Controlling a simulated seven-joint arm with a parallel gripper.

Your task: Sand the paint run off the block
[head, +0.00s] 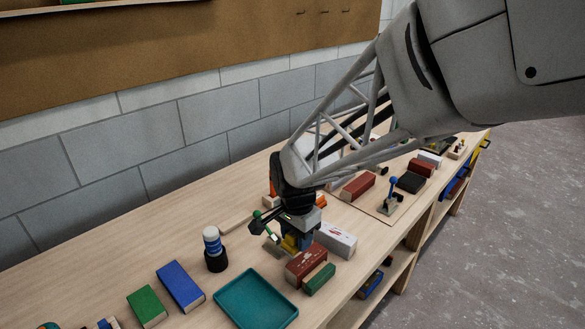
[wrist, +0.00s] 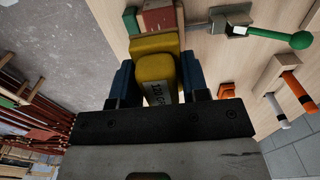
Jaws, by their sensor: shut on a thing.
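My gripper (head: 297,241) points down over the workbench, its blue fingers shut on a yellow sanding block (wrist: 157,66) with a partly readable "120" label. A red painted block (head: 306,264) lies just in front of the gripper; its end also shows at the top of the wrist view (wrist: 160,19), by the sanding block's far end. I cannot tell whether the two touch. A clamp with a green handle (wrist: 270,34) stands beside them. The surface under the sanding block is hidden, and I cannot make out a paint run.
A green block (head: 319,280) lies against the red one, and a white block with red marks (head: 337,240) lies right of the gripper. A teal tray (head: 257,299), a dark-based bottle (head: 214,249) and a blue block (head: 180,286) stand left. The wall runs behind.

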